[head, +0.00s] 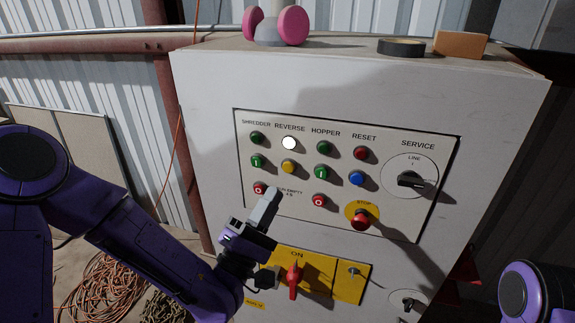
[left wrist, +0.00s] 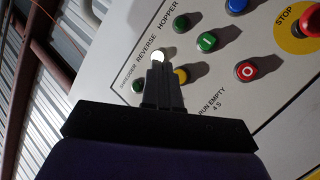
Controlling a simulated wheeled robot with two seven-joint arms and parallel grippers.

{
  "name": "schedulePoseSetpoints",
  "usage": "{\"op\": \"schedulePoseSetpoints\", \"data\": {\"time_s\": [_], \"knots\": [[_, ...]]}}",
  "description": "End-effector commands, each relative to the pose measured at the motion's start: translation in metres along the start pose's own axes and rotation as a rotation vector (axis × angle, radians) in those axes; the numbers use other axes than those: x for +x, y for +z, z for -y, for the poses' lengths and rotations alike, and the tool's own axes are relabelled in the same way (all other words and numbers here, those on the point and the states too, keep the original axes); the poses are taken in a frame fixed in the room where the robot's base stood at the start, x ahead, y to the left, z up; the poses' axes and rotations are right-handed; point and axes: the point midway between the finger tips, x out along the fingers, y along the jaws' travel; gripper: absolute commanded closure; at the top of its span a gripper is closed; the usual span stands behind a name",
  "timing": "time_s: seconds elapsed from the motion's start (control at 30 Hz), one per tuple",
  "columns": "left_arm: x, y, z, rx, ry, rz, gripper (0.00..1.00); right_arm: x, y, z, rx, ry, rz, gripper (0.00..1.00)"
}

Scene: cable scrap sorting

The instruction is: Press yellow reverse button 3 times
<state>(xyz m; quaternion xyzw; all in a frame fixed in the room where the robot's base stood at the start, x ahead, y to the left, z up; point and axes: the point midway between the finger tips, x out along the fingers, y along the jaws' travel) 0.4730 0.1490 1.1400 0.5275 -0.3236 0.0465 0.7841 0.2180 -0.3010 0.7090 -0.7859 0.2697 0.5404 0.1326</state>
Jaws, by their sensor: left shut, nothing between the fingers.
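The yellow reverse button (head: 289,167) sits on the control panel (head: 340,130) below a lit white lamp (head: 289,143) under the REVERSE label. My left gripper (head: 270,200) is shut and empty, in front of the panel, below and left of the yellow button in the head view. In the left wrist view its closed fingers (left wrist: 160,75) point at the panel and partly cover the yellow button (left wrist: 181,75), whose right side shows. The white lamp (left wrist: 158,56) is just beyond the fingertips there. I cannot tell whether the fingers touch the panel. My right gripper is not in view.
Green, red and blue buttons surround the yellow one. A red STOP mushroom button (head: 360,219) is at lower right, and a red ON switch (head: 294,279) is below. Pink ear defenders (head: 293,25), black tape (head: 401,47) and an orange block (head: 460,45) lie on the cabinet top.

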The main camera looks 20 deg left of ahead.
Motion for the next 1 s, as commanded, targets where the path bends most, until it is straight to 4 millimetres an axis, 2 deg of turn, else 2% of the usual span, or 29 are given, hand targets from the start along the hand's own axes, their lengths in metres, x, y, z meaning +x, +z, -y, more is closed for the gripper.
{"op": "schedulePoseSetpoints", "data": {"time_s": [0.03, 0.23, 0.43, 1.0], "knots": [[0.009, -0.002, 0.000, 0.002, -0.002, 0.001, 1.00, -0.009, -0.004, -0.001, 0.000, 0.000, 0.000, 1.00], [0.033, -0.015, 0.013, 0.002, -0.003, 0.000, 1.00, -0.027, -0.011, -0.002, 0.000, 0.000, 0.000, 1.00], [0.048, -0.025, 0.025, 0.001, -0.001, 0.000, 1.00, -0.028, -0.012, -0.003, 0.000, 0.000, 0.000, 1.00], [0.052, -0.028, 0.028, 0.000, -0.001, -0.001, 1.00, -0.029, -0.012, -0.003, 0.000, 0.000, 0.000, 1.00]]}}
